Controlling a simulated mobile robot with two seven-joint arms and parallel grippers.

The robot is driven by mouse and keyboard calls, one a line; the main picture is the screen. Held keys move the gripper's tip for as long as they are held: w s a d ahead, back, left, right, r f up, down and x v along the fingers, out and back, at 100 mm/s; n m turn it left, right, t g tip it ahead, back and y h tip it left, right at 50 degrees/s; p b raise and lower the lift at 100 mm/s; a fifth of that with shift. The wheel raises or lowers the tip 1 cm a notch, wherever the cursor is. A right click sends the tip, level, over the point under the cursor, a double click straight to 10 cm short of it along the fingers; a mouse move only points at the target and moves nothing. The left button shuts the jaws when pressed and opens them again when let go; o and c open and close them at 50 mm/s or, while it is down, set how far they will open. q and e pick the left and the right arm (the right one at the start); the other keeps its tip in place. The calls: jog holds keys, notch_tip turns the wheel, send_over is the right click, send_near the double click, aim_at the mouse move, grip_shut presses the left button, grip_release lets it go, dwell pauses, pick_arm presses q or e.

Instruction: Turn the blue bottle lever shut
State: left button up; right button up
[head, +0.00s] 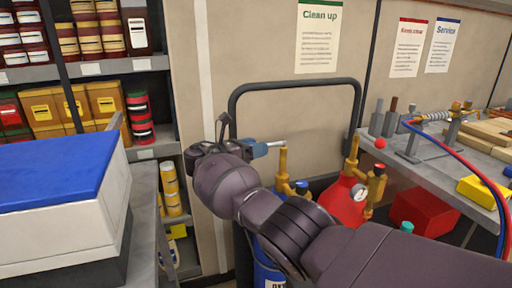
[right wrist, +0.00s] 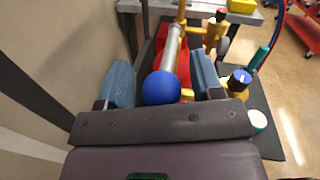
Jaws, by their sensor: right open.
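The blue bottle (head: 268,262) stands low in the middle of the head view, largely hidden behind my right arm, with its brass valve post (head: 283,165) rising beside the gripper. Its lever, a grey rod (right wrist: 173,48) with a blue ball knob (right wrist: 161,88), shows in the right wrist view. My right gripper (head: 244,143) is open; its blue fingers stand on either side of the knob in the wrist view (right wrist: 161,82), with gaps visible. In the head view the knob is hidden by the gripper. My left gripper is not in view.
A red bottle (head: 340,205) with a gauge and a red lever knob (head: 380,143) stands close on the right. A dark cart handle (head: 296,83) arches behind. A workbench (head: 440,168) is at right, shelves (head: 84,70) and a blue-lidded box (head: 60,215) at left.

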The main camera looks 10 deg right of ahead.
jog(key=b+v, duration=0.1)
jog(key=v, duration=0.9)
jog(key=shift+s+a, duration=0.1)
jog(key=shift+a, duration=0.05)
